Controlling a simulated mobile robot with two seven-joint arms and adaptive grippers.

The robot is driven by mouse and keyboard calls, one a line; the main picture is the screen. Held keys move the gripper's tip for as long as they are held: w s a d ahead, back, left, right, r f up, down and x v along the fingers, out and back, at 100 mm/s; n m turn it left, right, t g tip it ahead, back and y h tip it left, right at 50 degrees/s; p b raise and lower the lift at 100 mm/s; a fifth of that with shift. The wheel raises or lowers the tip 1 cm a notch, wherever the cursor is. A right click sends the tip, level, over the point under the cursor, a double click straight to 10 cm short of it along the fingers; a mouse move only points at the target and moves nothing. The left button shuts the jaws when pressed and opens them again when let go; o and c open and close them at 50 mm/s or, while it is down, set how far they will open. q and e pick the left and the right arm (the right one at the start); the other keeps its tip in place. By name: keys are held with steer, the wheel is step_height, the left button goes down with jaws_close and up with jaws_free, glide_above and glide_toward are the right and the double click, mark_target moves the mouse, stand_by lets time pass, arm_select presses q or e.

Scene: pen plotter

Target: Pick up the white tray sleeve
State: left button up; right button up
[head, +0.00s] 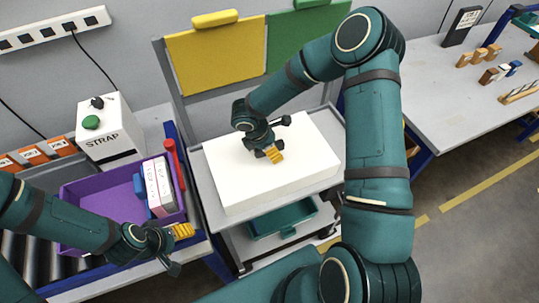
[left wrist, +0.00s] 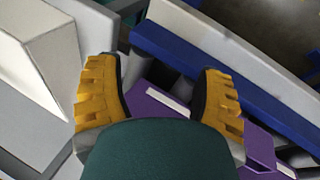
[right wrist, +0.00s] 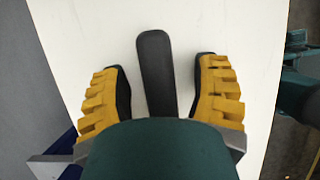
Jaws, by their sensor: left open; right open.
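The white tray sleeve (head: 230,180) looks like a large, plain white block lying flat on a grey cart. My right gripper (head: 272,153) is over its upper face, near the middle. In the right wrist view the white surface (right wrist: 85,30) fills most of the background. A dark rounded bar (right wrist: 155,75) shows between the open yellow fingers of my right gripper (right wrist: 160,95); I cannot tell whether they touch it. My left gripper (head: 182,238) is open and empty beside the purple crate, left of the cart. Its spread fingers show in the left wrist view (left wrist: 158,95).
The purple crate (head: 95,187) holds a white box (head: 160,188) and stands on a roller conveyor. A white STRAP box (head: 108,135) is behind it. Yellow (head: 215,60) and green (head: 300,40) panels rise behind the cart. A teal bin (head: 282,218) sits on its lower shelf.

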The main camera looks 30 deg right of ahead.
steer(key=shift+f+b, duration=0.2)
steer(key=shift+b, duration=0.1)
stand_by(0.4)
jaws_close()
